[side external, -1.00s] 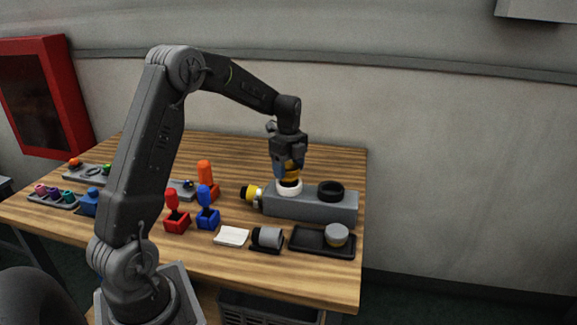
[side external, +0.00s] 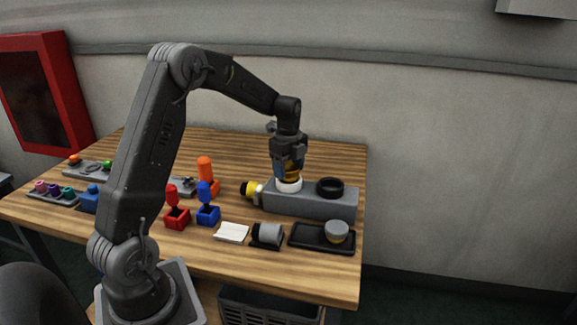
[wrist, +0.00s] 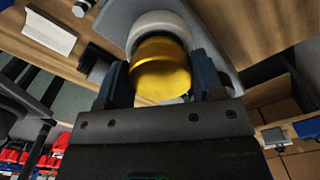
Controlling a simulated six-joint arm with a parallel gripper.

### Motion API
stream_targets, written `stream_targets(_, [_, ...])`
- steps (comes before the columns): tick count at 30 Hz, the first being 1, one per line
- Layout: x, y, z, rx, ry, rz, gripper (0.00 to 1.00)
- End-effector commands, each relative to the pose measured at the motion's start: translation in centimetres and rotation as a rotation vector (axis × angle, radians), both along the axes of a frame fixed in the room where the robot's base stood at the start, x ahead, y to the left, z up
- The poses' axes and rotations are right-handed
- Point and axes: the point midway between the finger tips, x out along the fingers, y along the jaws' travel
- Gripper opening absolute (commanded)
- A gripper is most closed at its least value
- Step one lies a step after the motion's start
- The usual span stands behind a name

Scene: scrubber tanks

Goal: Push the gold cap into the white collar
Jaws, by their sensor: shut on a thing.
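The gold cap (wrist: 160,75) is between the two fingers of my gripper (wrist: 163,82) in the wrist view. In the side external view my gripper (side external: 289,168) points down over the grey tank (side external: 315,201), with a sliver of the gold cap (side external: 292,177) showing between its fingers. The white collar (side external: 289,186) stands on the tank's left part, directly under the cap. In the wrist view the white collar (wrist: 160,20) shows just beyond the cap. The cap is at the collar's mouth; how deep it sits is hidden by the fingers.
A black collar (side external: 330,187) stands on the tank to the right. A yellow-and-black fitting (side external: 250,189) sticks out of its left end. In front are a black tray (side external: 321,239) with a grey cap, a grey cylinder (side external: 268,234) and a white pad (side external: 231,232). Red (side external: 176,212) and blue (side external: 208,208) holders stand left.

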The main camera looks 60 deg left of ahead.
Motion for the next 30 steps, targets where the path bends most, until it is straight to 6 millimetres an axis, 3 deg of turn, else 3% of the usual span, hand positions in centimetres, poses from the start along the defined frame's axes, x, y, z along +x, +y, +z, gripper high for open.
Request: stream_targets(30, [0.00, 0.00, -0.52, 0.000, 0.000, 0.000, 0.39])
